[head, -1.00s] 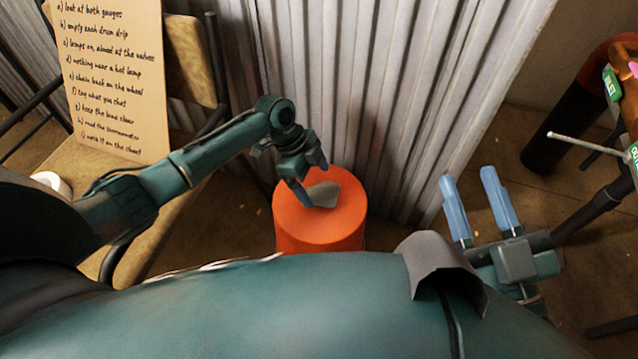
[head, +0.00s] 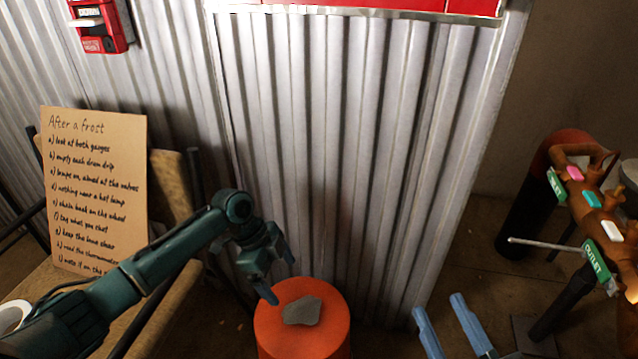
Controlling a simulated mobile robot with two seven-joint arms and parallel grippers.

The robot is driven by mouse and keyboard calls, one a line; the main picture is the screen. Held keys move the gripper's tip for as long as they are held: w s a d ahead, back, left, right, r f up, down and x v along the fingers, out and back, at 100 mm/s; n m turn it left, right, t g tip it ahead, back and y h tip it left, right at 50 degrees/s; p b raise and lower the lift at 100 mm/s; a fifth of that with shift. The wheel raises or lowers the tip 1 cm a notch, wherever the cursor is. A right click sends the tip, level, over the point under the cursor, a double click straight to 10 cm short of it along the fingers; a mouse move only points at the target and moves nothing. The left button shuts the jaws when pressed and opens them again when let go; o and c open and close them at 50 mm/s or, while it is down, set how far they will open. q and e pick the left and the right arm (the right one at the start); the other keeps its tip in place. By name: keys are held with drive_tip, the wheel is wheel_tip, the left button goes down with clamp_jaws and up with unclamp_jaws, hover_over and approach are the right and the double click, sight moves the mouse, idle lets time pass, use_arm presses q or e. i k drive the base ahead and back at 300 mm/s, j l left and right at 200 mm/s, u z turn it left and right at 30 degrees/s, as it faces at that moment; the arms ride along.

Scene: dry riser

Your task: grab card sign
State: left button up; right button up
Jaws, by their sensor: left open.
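The card sign (head: 97,190) is a tan card headed "After a frost" with a handwritten list. It stands upright on the chair, leaning against its backrest, at the left. My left arm passes in front of its lower right corner. My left gripper (head: 281,290) is open and empty, to the right of the card and apart from it, above the left edge of an orange drum. My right gripper (head: 448,328) has two blue fingers, spread apart with nothing between them, at the bottom right; its base is out of frame.
The orange drum (head: 272,332) has a grey stone-like piece (head: 302,311) on top. The chair (head: 172,300) stands at the left, with a white roll (head: 14,314) on it. Corrugated metal wall (head: 340,150) closes the back. Pipework with green tags (head: 597,262) stands at the right.

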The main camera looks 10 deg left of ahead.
sight(94, 162)
drive_tip(key=k, duration=1)
